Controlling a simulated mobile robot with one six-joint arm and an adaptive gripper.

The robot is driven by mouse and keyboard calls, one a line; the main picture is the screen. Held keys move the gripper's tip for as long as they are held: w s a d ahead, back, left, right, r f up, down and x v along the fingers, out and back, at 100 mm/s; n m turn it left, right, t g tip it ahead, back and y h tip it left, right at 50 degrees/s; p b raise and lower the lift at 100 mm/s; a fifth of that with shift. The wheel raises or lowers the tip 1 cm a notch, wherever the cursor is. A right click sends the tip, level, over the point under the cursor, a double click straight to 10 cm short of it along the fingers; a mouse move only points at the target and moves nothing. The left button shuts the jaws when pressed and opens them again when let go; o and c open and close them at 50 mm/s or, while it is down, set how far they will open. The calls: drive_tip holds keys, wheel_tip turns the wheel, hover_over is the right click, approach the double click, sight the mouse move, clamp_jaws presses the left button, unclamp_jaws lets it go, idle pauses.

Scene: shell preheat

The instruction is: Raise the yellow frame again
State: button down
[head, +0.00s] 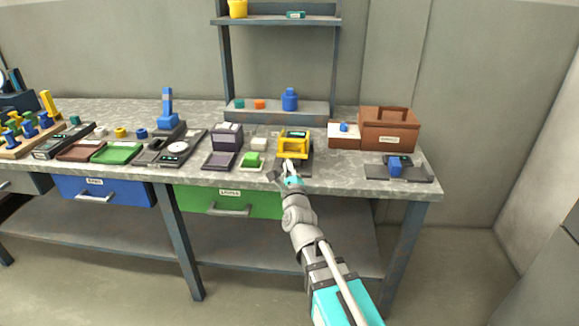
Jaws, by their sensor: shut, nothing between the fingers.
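The yellow frame (293,145) sits upright on a dark base on the bench, right of centre in the head view. A small greenish display shows near its top. My gripper (287,166) is just in front of the frame's lower front edge, with its fingers shut and nothing held. Whether the fingertips touch the frame cannot be told at this size. My gripper and wrist hide part of the dark base below the frame.
To the right are a brown case (389,130) and a dark device with a blue block (396,167). A shelf post rises behind.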

sight(290, 155)
drive_tip(key=s+f+m+t+h+b, duration=0.1)
drive_tip(key=m+b, duration=0.1)
drive_tip(key=m, duration=0.1)
drive_tip(key=s+f+m+t+h+b, duration=0.1)
drive_tip(key=m+h+b, duration=0.1)
drive_tip(key=m, duration=0.2)
drive_tip(key=s+f+m+t+h+b, duration=0.1)
drive_tip(key=m+t+h+b, duration=0.1)
drive_tip(key=m+b, duration=0.1)
drive_tip(key=shift+a+m, duration=0.15)
drive_tip(key=shift+m, duration=0.55)
drive_tip(key=shift+w, duration=0.1)
drive_tip(key=shift+p+x, duration=2.5)
drive_tip(key=shift+x, duration=2.5)
drive_tip(key=shift+r, duration=0.1)
drive_tip(key=shift+d+r+p, duration=0.15)
drive_tip(key=shift+d+p, duration=0.2)
drive_tip(key=shift+a+r+p, duration=0.15)
drive_tip(key=shift+a+p, duration=0.05)
drive_tip(key=shift+p, duration=0.15)
